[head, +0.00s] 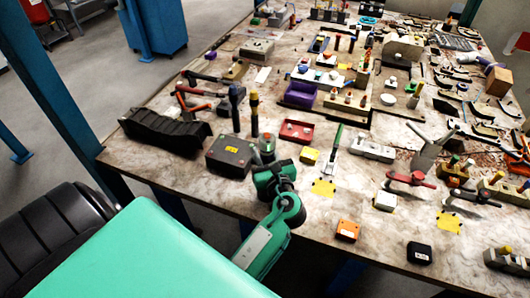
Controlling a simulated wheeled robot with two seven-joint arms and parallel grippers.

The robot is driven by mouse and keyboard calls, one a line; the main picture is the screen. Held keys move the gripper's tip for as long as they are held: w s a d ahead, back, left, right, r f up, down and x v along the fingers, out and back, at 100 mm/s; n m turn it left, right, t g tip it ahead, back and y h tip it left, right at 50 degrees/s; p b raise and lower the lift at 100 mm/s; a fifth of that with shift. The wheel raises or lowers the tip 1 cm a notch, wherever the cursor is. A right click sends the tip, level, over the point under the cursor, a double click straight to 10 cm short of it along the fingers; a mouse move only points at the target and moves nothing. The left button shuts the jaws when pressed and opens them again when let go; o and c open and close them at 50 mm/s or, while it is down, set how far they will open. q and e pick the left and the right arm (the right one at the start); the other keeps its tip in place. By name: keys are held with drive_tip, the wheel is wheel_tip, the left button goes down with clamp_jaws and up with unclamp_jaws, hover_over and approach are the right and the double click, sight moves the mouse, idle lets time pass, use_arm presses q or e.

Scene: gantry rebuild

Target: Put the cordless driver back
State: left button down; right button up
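I cannot pick out the cordless driver with certainty among the crowded tools in the head view. The workbench (200,190) fills the middle and right of the view, and its near edge runs diagonally down to the right. A teal arm of mine rises from the bottom middle and reaches over the near edge, hiding a small part of the bench. No gripper fingers can be made out at its end. Neither gripper shows clearly, and no held object is seen.
A long black ribbed object (165,131) and a dark box (229,155) lie near the left edge. An orange block (347,230) and a black block (419,253) lie near the front, with bare surface between.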

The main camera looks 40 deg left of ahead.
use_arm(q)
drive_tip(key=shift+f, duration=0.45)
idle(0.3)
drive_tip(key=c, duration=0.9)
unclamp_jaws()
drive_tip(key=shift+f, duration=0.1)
